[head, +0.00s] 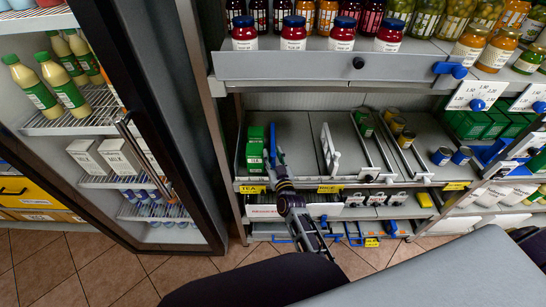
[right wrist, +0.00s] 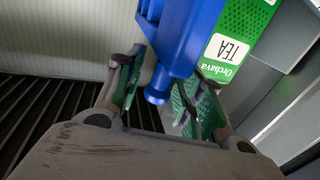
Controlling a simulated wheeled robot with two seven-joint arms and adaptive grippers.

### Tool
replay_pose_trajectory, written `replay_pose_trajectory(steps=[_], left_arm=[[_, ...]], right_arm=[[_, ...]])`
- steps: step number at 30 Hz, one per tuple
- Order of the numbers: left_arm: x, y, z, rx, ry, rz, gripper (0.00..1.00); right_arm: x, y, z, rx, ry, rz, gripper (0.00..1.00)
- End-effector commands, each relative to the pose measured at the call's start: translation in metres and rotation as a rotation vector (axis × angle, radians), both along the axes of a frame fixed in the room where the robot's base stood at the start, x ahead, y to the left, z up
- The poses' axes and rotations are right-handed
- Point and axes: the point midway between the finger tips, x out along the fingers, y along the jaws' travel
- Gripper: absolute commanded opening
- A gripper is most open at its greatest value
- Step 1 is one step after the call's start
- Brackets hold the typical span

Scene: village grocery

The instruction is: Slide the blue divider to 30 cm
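The blue divider (head: 273,140) stands on the middle shelf beside the green tea boxes (head: 255,150), near the shelf's left end. My right gripper (head: 275,163) is at its front end. In the right wrist view the divider (right wrist: 186,38) comes down from the top, and its round knob (right wrist: 158,90) lies between the two spread fingers (right wrist: 160,85). The fingers look open around the knob; whether a pad touches it I cannot tell. A green tea box (right wrist: 233,45) is just right of the divider. No distance scale is readable. My left gripper is not in view.
Right of the divider is bare shelf (head: 298,140), then a white divider (head: 330,150) above the rice label (head: 329,188). Several cans (head: 397,125) stand further right. A shelf with jars (head: 293,35) overhangs above. An open fridge door (head: 150,110) stands left.

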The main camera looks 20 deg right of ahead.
Motion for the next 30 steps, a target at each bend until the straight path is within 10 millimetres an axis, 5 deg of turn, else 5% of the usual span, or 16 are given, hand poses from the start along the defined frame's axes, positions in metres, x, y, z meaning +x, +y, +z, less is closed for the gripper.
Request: replay_pose_trajectory(steps=[2,11,20,30], left_arm=[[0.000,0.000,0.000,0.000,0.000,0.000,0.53],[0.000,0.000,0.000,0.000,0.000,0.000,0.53],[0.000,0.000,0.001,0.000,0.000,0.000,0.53],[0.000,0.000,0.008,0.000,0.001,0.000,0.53]], right_arm=[[0.000,0.000,0.000,0.000,0.000,0.000,0.37],[0.000,0.000,0.000,0.000,0.000,0.000,0.00],[-0.001,-0.003,0.000,-0.001,0.001,0.001,0.00],[-0.011,-0.035,-0.001,-0.004,0.003,0.001,0.00]])
